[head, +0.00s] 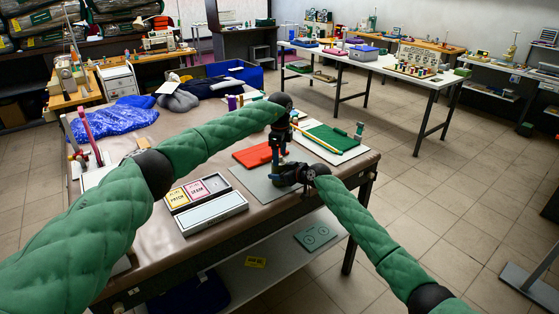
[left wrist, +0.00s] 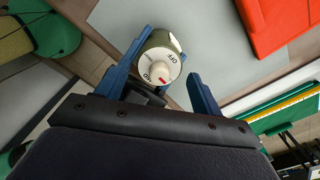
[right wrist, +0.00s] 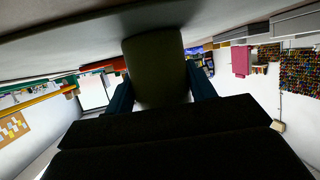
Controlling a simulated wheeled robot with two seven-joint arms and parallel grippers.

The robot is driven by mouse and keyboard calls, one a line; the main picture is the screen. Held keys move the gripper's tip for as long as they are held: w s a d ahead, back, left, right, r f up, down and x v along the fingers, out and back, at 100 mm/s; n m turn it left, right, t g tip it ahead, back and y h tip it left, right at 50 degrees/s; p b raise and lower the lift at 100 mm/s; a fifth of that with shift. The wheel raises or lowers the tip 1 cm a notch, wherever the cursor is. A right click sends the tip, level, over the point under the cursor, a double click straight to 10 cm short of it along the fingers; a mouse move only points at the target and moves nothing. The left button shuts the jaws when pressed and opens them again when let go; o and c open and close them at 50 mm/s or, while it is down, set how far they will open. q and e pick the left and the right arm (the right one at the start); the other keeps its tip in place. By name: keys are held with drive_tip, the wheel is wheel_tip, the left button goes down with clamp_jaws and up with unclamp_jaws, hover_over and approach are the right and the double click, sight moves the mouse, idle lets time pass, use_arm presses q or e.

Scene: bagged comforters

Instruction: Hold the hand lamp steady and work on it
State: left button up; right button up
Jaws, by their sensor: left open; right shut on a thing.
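The hand lamp is an olive cylinder; its body shows in the right wrist view (right wrist: 155,65). My right gripper (right wrist: 160,92) is shut on that body, with blue fingers on both sides. In the left wrist view the lamp's end (left wrist: 158,48) faces me, with a white dial marked OFF and ON and a round knob (left wrist: 161,73) with a red mark. My left gripper (left wrist: 168,54) is open, its fingers on either side of the dial end. I cannot tell whether either finger touches it. In the head view the grippers are stacked close together, left above right, and mostly hide the lamp.
A grey mat (head: 256,184) lies below the grippers on the brown table (head: 150,240). A tray with yellow and pink cards (head: 212,215) is at left. A blue bag (head: 112,118) lies farther back.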

use_arm(q)
drive_tip(key=shift+r, duration=0.1)
drive_tip(key=shift+r, duration=2.9)
drive_tip(key=c, duration=0.5)
drive_tip(key=shift+f, duration=0.15)
drive_tip(key=shift+c, duration=0.3)
wheel_tip(320, 180, down, 3)
drive_tip(key=m, duration=0.5)
wheel_tip(320, 180, down, 3)
drive_tip(key=m, duration=0.4)
drive_tip(key=shift+r, duration=0.2)
